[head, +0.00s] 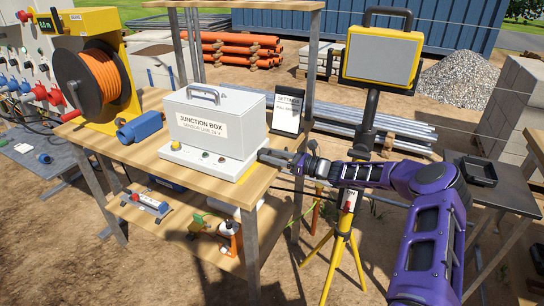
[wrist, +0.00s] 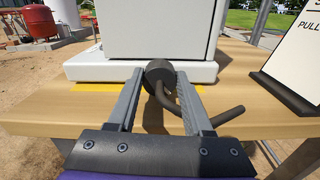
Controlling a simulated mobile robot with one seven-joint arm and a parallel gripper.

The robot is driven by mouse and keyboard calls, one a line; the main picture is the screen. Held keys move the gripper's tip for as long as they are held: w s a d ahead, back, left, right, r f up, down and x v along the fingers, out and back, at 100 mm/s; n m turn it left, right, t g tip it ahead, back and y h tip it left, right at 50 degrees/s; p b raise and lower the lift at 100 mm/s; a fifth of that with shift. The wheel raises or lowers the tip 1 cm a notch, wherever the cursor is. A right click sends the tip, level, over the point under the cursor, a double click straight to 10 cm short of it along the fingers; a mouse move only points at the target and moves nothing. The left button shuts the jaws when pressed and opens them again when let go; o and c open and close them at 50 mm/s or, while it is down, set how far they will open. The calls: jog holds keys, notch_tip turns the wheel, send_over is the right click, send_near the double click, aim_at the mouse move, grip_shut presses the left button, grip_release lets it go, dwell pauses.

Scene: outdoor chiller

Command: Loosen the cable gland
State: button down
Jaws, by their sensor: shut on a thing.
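The junction box (head: 215,115) is a light grey case with a top handle and a label, standing on a white base (head: 208,165) on the wooden bench. In the wrist view, the dark round cable gland (wrist: 159,70) sits at the box's near side. A dark bent cable (wrist: 220,118) comes out of it and curves to the right. My gripper (wrist: 161,78) has one finger on each side of the gland and is shut on it.
An orange cable reel (head: 92,80) and a blue cylinder (head: 140,127) stand left of the box. A sign (head: 287,112) stands behind it to the right. A yellow work light on a tripod (head: 382,57) is close to my arm. Tools lie on the lower shelf (head: 180,215).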

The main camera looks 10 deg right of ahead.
jog(key=n+b, duration=0.2)
jog(key=n, duration=0.1)
jog(key=shift+f+n, duration=0.15)
jog(key=shift+n, duration=0.25)
jog(key=shift+s+n+b, duration=0.1)
jog(key=shift+n+b, duration=1.05)
jog(key=shift+n, duration=0.55)
jog(key=shift+c, duration=1.5)
grip_release()
